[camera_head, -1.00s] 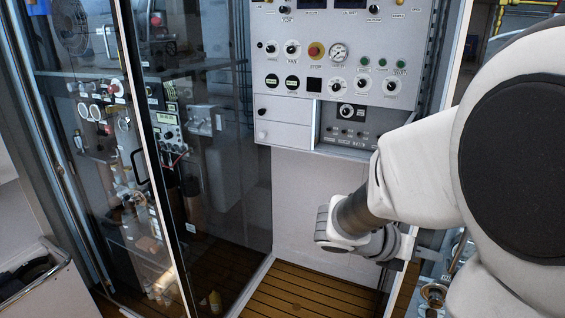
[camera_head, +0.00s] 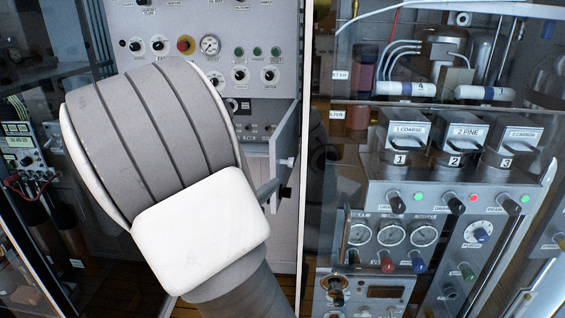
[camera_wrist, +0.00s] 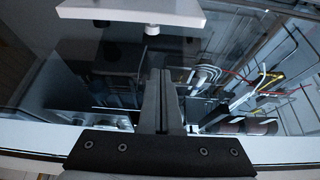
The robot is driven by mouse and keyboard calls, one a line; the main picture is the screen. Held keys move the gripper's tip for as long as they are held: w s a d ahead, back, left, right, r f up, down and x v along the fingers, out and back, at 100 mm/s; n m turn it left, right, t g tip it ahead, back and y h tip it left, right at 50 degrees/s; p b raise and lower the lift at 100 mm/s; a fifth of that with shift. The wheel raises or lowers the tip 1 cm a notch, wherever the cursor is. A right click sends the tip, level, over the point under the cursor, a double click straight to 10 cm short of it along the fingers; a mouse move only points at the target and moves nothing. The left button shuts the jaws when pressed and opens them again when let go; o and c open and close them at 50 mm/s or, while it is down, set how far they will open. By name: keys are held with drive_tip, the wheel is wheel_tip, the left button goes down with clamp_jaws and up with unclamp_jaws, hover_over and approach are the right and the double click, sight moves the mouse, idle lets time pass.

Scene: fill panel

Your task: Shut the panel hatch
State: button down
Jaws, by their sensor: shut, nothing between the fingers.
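The panel hatch (camera_head: 284,135) stands swung out from the grey control panel (camera_head: 262,22), to the right of the recessed compartment (camera_head: 238,108). In the wrist view a pale slab with a small round knob, which looks like the hatch (camera_wrist: 130,11), lies across the top. My gripper (camera_wrist: 163,74) is shut and empty in the wrist view. In the head view my arm covers the lower left of the panel and most of my gripper.
A glass-fronted unit with gauges, knobs and valve blocks (camera_head: 455,180) stands close on the right. Glass panes and instruments (camera_head: 25,150) are at the left. A wooden slatted floor shows below. Tubes and wires show behind the glass in the wrist view.

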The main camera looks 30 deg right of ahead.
sight(276, 167)
drive_tip(key=b+x, duration=0.1)
drive_tip(key=x, duration=0.9)
drive_tip(key=shift+w+a, duration=1.45)
drive_tip(key=shift+w, duration=0.15)
drive_tip(key=shift+w+a, duration=0.1)
